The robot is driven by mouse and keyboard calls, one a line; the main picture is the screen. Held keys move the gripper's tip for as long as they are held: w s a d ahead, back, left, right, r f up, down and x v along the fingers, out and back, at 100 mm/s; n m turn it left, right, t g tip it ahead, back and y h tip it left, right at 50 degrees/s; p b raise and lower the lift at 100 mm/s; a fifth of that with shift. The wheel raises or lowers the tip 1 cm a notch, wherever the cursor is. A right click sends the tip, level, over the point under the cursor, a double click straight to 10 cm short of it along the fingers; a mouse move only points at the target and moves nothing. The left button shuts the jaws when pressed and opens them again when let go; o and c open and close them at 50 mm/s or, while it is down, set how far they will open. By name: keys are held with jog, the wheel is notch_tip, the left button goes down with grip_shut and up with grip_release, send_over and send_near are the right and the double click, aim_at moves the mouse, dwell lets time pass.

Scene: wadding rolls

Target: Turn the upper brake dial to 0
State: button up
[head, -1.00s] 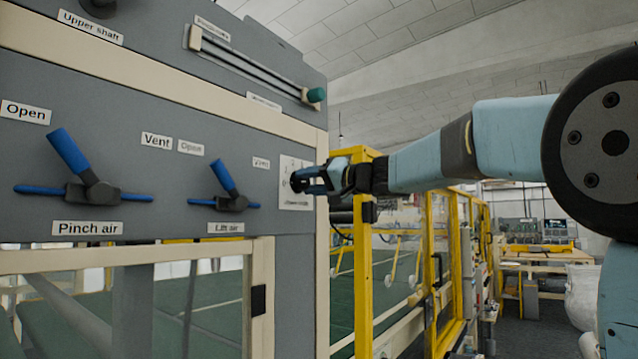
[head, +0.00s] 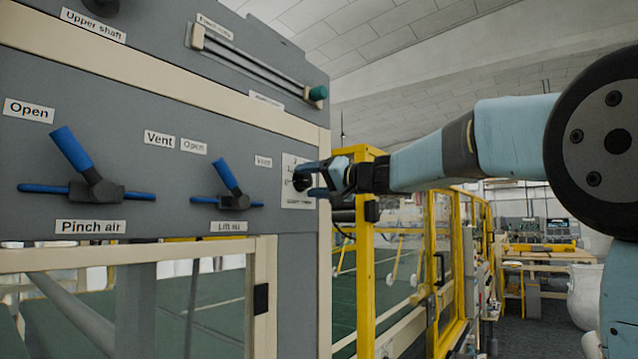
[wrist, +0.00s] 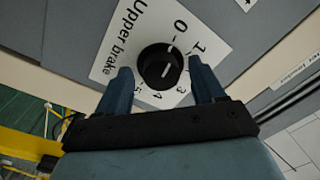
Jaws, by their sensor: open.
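The upper brake dial (wrist: 160,66) is a round black knob with a white mark, on a white plate (wrist: 118,62) printed "Upper brake" with a number scale. The 0 is at the top of the wrist view; I cannot tell surely which number the mark points at. In the head view the dial (head: 301,182) is small and dark at the panel's right edge. My gripper (wrist: 160,64) is open, one finger on each side of the dial in the wrist view. In the head view my gripper (head: 312,180) is right at the dial; contact cannot be told.
On the grey panel left of the dial are the blue Lift air lever (head: 226,184) and Pinch air lever (head: 78,160). A slider with a green knob (head: 318,93) is above. A yellow frame (head: 364,260) stands just right of the panel, below my arm.

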jog(key=v, duration=1.3)
jog(key=shift+s+d+f, duration=0.15)
jog(key=shift+s+d, duration=0.05)
jog(key=shift+d, duration=0.1)
